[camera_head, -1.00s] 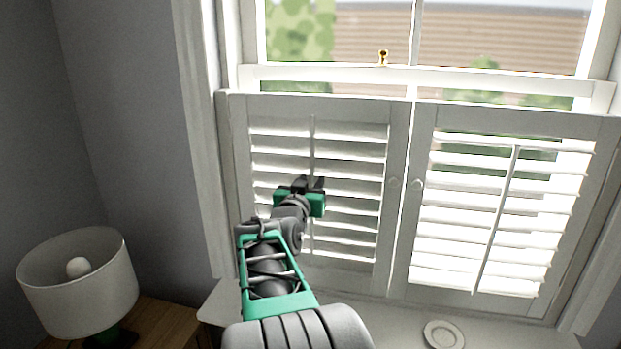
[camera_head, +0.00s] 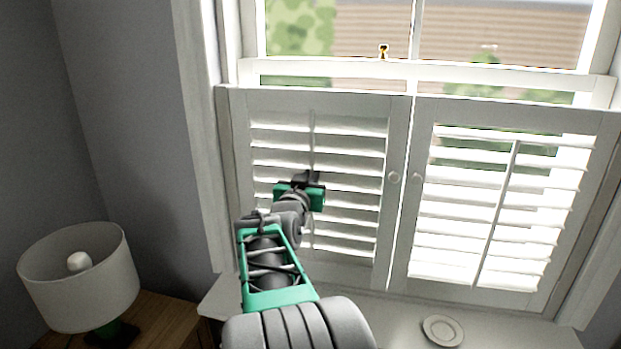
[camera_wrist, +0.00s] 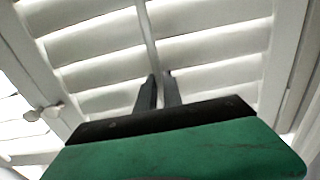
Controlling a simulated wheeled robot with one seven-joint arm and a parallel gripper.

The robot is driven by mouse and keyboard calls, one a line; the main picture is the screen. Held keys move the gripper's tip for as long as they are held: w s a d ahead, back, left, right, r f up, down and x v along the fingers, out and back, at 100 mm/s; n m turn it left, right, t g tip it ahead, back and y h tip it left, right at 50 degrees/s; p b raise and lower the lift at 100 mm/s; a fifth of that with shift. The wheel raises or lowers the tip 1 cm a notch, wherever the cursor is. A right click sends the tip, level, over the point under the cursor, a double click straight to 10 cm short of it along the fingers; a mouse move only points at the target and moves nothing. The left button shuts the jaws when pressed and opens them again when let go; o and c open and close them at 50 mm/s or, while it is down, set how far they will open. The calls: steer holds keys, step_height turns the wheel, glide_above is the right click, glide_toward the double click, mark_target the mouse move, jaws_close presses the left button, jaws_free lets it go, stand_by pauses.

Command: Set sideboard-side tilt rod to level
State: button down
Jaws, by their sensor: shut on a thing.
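The left shutter panel (camera_head: 238,190), on the side of the wooden sideboard, has pale slats (camera_head: 345,142) that look tilted, with greyish bands between them. Its thin vertical tilt rod (camera_head: 312,130) runs down the middle of the slats. My gripper (camera_head: 307,178) is at the rod around mid-height, and its body hides the rod behind it. In the wrist view, the two dark fingers (camera_wrist: 159,88) are close together at the rod (camera_wrist: 146,32), shut on it. The exact contact is small and partly hidden.
The right shutter panel (camera_head: 421,200) has its own slanting rod (camera_head: 497,215); greenery shows between its upper slats. Small knobs (camera_head: 394,177) sit at the panels' meeting edges. A lamp (camera_head: 80,285) stands on the sideboard (camera_head: 165,322). A round dish (camera_head: 443,331) lies on the sill.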

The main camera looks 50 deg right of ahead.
step_height(320, 180, down, 3)
steer(key=b, duration=0.4)
steer(key=shift+f, duration=0.1)
steer(key=c, duration=1.5)
jaws_free()
steer(key=shift+a, duration=0.1)
steer(key=b+v, duration=0.3)
steer(key=v, duration=0.4)
steer(key=shift+s+a, duration=0.2)
steer(key=shift+a, duration=0.1)
